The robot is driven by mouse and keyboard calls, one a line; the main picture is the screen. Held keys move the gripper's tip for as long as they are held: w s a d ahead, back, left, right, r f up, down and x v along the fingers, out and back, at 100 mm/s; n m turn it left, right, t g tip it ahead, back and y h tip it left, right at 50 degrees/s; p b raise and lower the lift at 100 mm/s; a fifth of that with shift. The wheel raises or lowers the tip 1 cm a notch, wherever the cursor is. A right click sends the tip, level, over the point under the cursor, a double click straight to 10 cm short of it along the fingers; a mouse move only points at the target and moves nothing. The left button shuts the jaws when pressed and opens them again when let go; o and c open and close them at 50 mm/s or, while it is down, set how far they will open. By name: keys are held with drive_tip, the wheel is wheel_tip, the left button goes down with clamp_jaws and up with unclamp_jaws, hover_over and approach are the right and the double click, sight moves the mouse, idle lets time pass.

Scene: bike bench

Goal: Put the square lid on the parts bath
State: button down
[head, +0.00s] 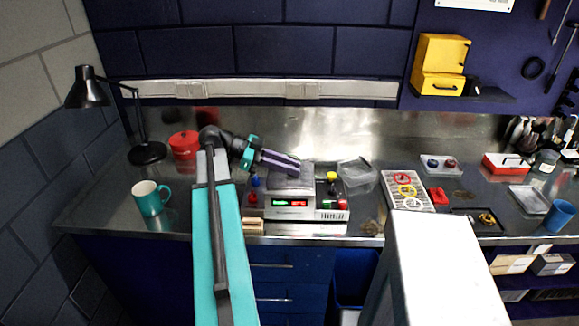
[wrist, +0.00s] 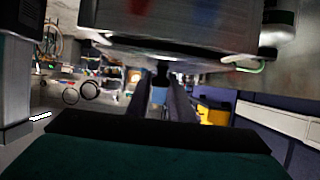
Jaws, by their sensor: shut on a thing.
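The parts bath (head: 291,214) is a grey box with red and green displays on its front, at the middle of the bench in the head view. A grey square lid (head: 291,184) is over its top; I cannot tell whether it rests on the rim or hangs just above it. My gripper (head: 297,166) has purple fingers and reaches in from the left, shut on the lid near its back. In the wrist view my gripper (wrist: 161,96) has its fingers close together below a large shiny metal surface (wrist: 185,22). The lid's handle is mostly hidden.
A clear tray (head: 358,177) stands right of the bath. A parts organizer (head: 408,190) is farther right. A red pot (head: 184,146), a teal mug (head: 150,199) and a black lamp (head: 88,88) are at left. Small coloured parts sit close around the bath.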

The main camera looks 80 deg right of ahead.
drive_tip(key=shift+f+b, duration=0.45)
idle(0.5)
drive_tip(key=c, duration=1.5)
unclamp_jaws()
drive_tip(key=p+v, duration=0.8)
drive_tip(key=v, duration=0.5)
drive_tip(key=shift+r, duration=0.2)
drive_tip(key=shift+w, duration=0.2)
drive_tip(key=shift+w+a+p, duration=0.1)
drive_tip(key=shift+w+p, duration=0.1)
drive_tip(key=shift+p, duration=0.35)
